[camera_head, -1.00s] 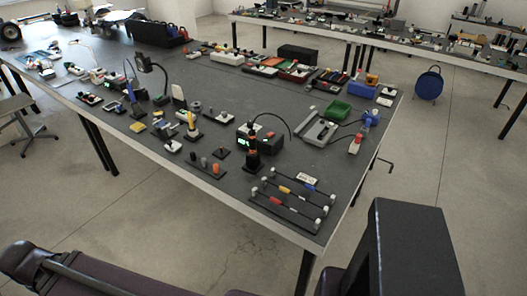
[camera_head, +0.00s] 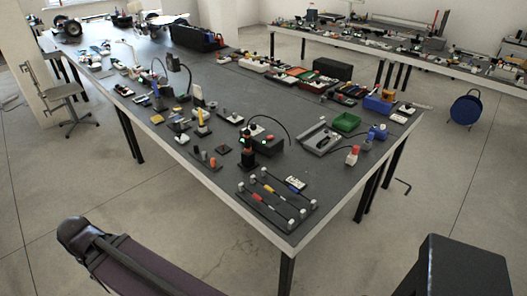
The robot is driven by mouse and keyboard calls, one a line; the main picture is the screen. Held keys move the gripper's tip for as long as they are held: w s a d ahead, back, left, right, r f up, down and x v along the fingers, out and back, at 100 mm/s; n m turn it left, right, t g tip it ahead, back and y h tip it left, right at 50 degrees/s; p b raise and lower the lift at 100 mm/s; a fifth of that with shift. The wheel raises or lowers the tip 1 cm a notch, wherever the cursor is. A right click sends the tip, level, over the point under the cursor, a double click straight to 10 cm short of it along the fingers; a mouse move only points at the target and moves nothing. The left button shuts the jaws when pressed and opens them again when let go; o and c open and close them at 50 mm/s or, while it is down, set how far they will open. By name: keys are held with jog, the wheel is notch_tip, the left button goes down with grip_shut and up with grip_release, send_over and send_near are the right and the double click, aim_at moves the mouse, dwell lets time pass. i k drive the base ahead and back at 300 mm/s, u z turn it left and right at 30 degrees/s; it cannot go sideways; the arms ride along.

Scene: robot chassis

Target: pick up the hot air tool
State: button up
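A dark box with a small green light (camera_head: 268,142) stands near the front of the long grey table, and a black cable arches up and over from it. A black upright piece with orange parts (camera_head: 248,154) stands just in front of its left side. One of these looks like the hot air tool or its station, but they are too small to tell which part is the tool itself. My gripper is not in view, so its state and its distance from the tool are hidden.
The table (camera_head: 235,88) is crowded with small tools. A chair (camera_head: 72,95) stands at the left. Open concrete floor lies in front and to the right.

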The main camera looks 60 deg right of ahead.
aim_at(247, 152)
jog(key=u, duration=0.05)
jog(key=k, duration=1)
jog(key=z, duration=2.25)
jog(key=i, duration=1)
jog(key=u, duration=0.05)
